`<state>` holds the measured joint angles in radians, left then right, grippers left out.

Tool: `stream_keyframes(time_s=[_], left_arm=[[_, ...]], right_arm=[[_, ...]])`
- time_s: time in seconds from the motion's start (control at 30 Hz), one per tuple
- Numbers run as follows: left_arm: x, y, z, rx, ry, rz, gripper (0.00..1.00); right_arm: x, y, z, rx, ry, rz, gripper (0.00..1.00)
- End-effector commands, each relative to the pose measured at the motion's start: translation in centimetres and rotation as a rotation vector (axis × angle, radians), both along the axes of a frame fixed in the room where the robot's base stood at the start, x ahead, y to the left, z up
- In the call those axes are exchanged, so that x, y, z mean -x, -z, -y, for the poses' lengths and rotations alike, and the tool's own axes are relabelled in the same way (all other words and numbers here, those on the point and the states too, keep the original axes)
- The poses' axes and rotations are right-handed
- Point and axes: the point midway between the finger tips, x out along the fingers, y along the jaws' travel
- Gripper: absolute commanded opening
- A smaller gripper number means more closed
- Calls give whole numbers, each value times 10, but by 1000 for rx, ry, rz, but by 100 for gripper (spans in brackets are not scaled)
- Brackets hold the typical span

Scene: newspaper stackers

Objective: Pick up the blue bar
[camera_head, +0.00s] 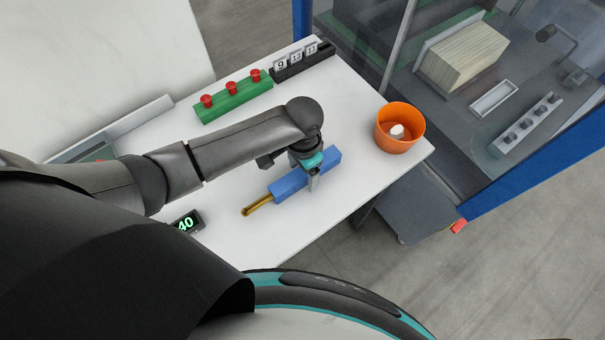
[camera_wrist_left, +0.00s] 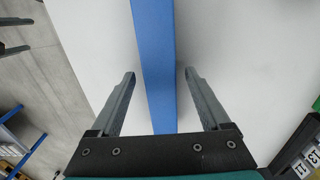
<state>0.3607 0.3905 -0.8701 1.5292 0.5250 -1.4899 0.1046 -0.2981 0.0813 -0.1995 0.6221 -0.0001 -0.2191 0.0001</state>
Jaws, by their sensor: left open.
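The blue bar (camera_head: 291,187) lies on the white table (camera_head: 352,97), with a brass-coloured rod (camera_head: 258,204) at its lower left end. My left gripper (camera_head: 311,178) is over the bar, towards its right part. In the left wrist view the blue bar (camera_wrist_left: 156,60) runs between the two open fingers of the left gripper (camera_wrist_left: 157,85), with a gap on each side. The gripper hides a part of the bar in the head view. My right gripper is not in view.
An orange pot (camera_head: 400,130) with a white item inside stands near the table's right corner. A green block with red knobs (camera_head: 233,98) and a black number block (camera_head: 301,62) stand along the back. A small display (camera_head: 187,222) reads 40.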

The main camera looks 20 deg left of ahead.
Motion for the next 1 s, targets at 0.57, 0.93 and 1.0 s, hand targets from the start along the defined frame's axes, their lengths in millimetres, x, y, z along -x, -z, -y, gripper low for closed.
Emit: stream_keyframes(time_s=[0.57,0.93,1.0], left_arm=[[0,10,0,-1,1,1,55],[0,10,-1,-1,1,1,14],[0,10,-1,-1,1,1,6]], right_arm=[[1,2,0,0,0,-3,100],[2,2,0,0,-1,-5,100],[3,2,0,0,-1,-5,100]])
